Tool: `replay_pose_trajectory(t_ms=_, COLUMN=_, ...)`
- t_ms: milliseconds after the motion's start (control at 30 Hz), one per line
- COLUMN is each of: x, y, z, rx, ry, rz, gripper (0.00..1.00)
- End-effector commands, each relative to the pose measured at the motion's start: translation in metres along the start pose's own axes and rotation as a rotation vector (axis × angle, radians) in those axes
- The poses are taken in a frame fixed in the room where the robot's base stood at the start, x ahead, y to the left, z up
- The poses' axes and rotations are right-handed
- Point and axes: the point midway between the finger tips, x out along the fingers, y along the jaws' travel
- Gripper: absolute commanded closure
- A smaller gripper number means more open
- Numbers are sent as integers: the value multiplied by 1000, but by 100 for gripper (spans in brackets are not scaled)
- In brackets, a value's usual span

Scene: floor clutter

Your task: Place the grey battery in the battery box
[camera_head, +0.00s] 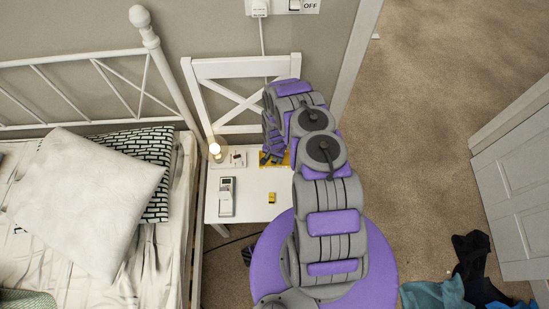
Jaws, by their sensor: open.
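My gripper (271,158) hangs over the back part of a white chair seat (243,211). It is open, and its fingers point down close to a flat yellow thing (284,162), which may be the battery box. The gripper hides much of this yellow thing. A small yellow block (272,198) with a dark mark lies on the seat, in front of the gripper. I cannot make out a grey battery for sure; it may be hidden by the gripper or too small to tell.
A lit bulb (215,149) stands at the seat's back left, beside a small white item (237,159). A white handset (227,196) lies on the left. A bed with pillows (80,200) is at left. Clothes (470,275) lie on the carpet at lower right.

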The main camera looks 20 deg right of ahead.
Motion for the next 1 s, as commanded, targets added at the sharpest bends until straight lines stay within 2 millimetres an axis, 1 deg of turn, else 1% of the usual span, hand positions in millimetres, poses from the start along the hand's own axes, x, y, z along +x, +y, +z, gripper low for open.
replay_pose_trajectory(t_ms=33, x=-10, y=-1, z=-2, rx=1, ry=3, rz=-1, gripper=48)
replay_pose_trajectory(t_ms=400, x=-81, y=-1, z=-2, rx=0, ry=4, rz=-1, gripper=48)
replay_pose_trajectory(t_ms=533, x=-98, y=0, z=-1, rx=0, ry=2, rz=0, gripper=48)
replay_pose_trajectory(t_ms=767, x=-114, y=0, z=-2, rx=-3, ry=2, rz=1, gripper=48)
replay_pose_trajectory(t_ms=833, x=-123, y=-1, z=-3, rx=-11, ry=3, rz=4, gripper=48)
replay_pose_trajectory(t_ms=867, x=-128, y=-2, z=-4, rx=-17, ry=4, rz=6, gripper=48)
replay_pose_trajectory(t_ms=1000, x=-164, y=-4, z=-11, rx=-50, ry=10, rz=19, gripper=48)
